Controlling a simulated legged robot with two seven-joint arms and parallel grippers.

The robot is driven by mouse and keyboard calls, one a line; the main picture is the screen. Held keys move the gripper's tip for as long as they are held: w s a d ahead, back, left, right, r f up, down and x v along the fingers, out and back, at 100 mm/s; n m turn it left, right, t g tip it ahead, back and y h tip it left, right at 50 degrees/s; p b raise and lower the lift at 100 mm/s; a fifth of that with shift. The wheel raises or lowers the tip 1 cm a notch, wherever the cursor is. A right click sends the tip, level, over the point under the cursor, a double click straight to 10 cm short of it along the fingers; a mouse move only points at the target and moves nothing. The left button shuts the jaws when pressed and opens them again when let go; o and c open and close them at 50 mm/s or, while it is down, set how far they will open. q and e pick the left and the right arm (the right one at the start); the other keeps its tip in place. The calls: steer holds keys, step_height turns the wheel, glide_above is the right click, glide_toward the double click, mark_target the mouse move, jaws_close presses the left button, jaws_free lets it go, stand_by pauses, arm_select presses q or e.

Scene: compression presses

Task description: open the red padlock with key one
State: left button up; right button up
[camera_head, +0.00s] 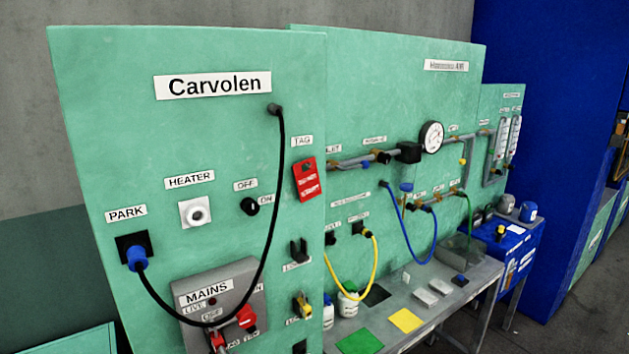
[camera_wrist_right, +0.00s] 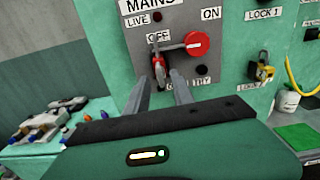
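The red padlock (camera_wrist_right: 158,69) hangs at the lower left of the red rotary switch (camera_wrist_right: 197,44) on the grey MAINS box (camera_wrist_right: 218,18) in the right wrist view. It is small and partly hidden there. In the head view, red parts show at the bottom edge by the MAINS box (camera_head: 190,285). My right gripper (camera_wrist_right: 161,78) points at the padlock, its two grey fingers apart with the tips close to it. I cannot tell whether they touch it. I cannot make out key one. My left gripper is not in view.
Several small coloured items (camera_wrist_right: 45,118) lie on a green surface at the left. A black cable (camera_head: 281,180) loops in front of the panel to the blue PARK plug (camera_head: 136,255). A grey bench (camera_head: 440,300) stands at the right.

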stand_by(0.4)
steer(key=o, duration=0.6)
steer(key=shift+c, duration=0.2)
steer(key=shift+f, duration=0.1)
